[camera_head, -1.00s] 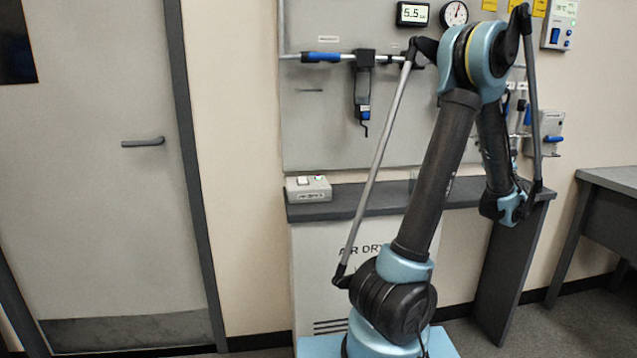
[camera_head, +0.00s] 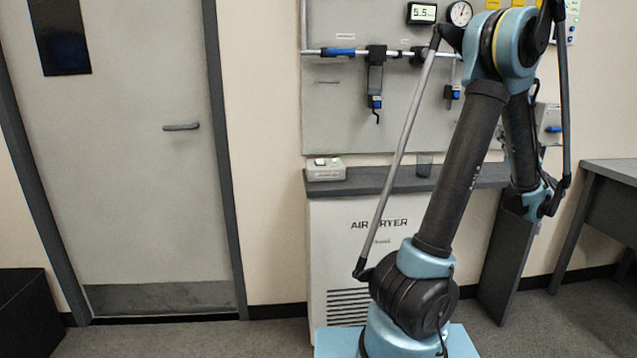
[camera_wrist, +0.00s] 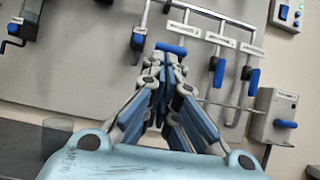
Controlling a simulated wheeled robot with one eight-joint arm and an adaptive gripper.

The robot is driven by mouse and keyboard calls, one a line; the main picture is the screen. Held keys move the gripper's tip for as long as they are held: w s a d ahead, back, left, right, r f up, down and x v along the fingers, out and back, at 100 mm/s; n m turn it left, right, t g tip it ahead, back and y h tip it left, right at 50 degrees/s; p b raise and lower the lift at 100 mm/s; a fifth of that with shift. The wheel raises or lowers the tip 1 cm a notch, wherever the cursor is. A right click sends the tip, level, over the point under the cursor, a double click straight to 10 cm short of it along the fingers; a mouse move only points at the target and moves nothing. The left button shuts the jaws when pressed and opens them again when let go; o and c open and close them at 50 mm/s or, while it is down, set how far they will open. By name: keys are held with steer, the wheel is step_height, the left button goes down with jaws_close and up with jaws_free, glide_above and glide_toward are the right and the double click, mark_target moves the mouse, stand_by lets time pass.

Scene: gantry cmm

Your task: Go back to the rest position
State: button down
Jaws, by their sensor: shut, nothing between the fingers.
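My gripper (camera_wrist: 170,52) shows in the wrist view with its blue and grey fingers drawn together, shut and empty. It points at the grey wall panel with its pipes and blue-handled valves (camera_wrist: 217,72), and I cannot tell how far off they are. In the head view my arm stands folded, its upper link raised and its forearm hanging down on the right. The gripper itself is hidden there behind the arm.
A grey shelf (camera_head: 390,180) over the air dryer (camera_head: 345,262) carries a small switch box (camera_head: 326,170) and a glass (camera_head: 424,164). A dark desk (camera_head: 610,172) stands at the right.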

steer(key=w+a+f+n+g+y, duration=0.1)
steer(key=a+f+n+g+y, duration=0.3)
steer(key=a, duration=0.7)
steer(key=w+a+f+n+g, duration=0.1)
steer(key=w+a+n+g, duration=0.3)
steer(key=a, duration=0.7)
steer(key=s+a+f+n+g+y, duration=0.1)
steer(key=a+f+n+g+y, duration=0.15)
steer(key=a+n, duration=0.55)
steer(key=s+a+f+n+g+h, duration=0.1)
steer(key=s+a+f+n+g, duration=0.4)
steer(key=s+a, duration=0.35)
steer(key=s+a+f+n+g+h, duration=0.2)
steer(key=s+a+f+n+g, duration=0.15)
steer(key=s+a+f, duration=0.45)
steer(key=s+d+f+n+g+h, duration=0.1)
steer(key=s+d+f+n+h, duration=0.1)
steer(key=s, duration=0.5)
steer(key=s+d+f+n+g+h, duration=0.1)
steer(key=s+f+n+h, duration=0.3)
steer(key=s+f+n, duration=0.2)
steer(key=shift+s+d+f+n+g, duration=0.15)
steer(key=shift+s+d+n+g, duration=0.25)
steer(key=shift+s+n, duration=0.75)
steer(key=shift+w, duration=0.2)
